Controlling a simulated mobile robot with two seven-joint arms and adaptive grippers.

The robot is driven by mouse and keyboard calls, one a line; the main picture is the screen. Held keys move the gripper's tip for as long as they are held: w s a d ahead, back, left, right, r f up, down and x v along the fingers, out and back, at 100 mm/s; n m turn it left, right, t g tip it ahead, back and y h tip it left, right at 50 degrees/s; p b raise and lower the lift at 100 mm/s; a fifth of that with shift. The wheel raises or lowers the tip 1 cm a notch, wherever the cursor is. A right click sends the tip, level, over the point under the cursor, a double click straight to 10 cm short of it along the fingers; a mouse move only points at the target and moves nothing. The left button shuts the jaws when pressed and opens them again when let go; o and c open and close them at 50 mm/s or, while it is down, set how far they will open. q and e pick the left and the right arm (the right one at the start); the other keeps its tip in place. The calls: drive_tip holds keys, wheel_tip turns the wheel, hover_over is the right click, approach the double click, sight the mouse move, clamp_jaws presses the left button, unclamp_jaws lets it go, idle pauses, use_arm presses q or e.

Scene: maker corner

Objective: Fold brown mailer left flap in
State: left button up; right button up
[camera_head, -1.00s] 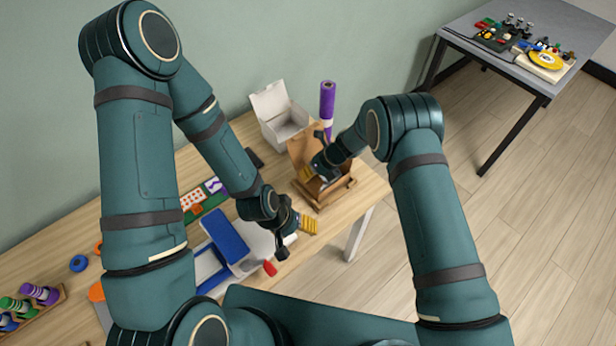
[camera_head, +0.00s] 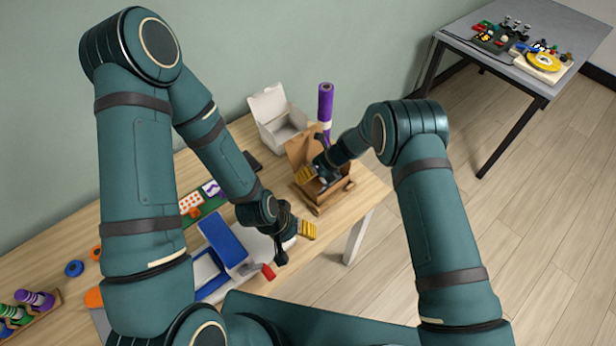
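The brown mailer (camera_head: 338,192) is an open cardboard box near the right end of the wooden table, with its lid standing up at the back. My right gripper (camera_head: 307,174) is over the mailer's left side, its yellow finger pads close to the left wall; the left flap is mostly hidden there and I cannot tell whether they touch it. The pads look close together, but whether they are open or shut is unclear. My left gripper (camera_head: 308,230) hangs in front of the mailer near the table's front edge, apart from it, pads pointing right, with nothing visible in them.
A white open box (camera_head: 277,118) and a purple roll (camera_head: 325,103) stand behind the mailer. A blue-lidded box (camera_head: 224,240) and a red object (camera_head: 268,272) lie by my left gripper. A grey side table (camera_head: 510,62) stands far right, with bare floor between.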

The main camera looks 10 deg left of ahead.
drive_tip(key=v, duration=1.2)
